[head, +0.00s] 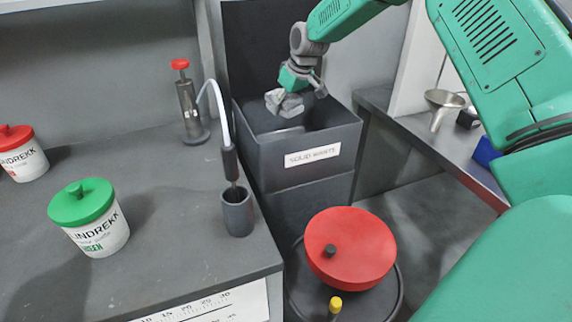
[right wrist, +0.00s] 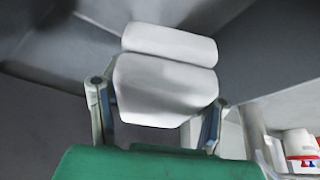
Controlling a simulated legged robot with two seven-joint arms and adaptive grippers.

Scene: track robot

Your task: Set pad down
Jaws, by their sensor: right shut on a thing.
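My right gripper (head: 303,92) hangs over the open top of the dark grey bin (head: 309,177) labelled "SOLID WASTE". It is shut on a crumpled whitish-grey pad (head: 283,103). In the right wrist view the pad (right wrist: 165,88) sits between the two fingers of the right gripper (right wrist: 158,112) as a pale folded piece with a roll along its far edge. Dark walls surround it there. I cannot tell whether the pad touches the inside of the bin. My left gripper is not in view.
The left bench holds a green-lidded tub (head: 92,218), a red-lidded tub (head: 20,153), a red-topped metal device (head: 188,100) and a dark cup (head: 237,212) with a tool in it. A red round lid (head: 350,248) stands in front of the bin. A metal funnel (head: 443,104) is on the right bench.

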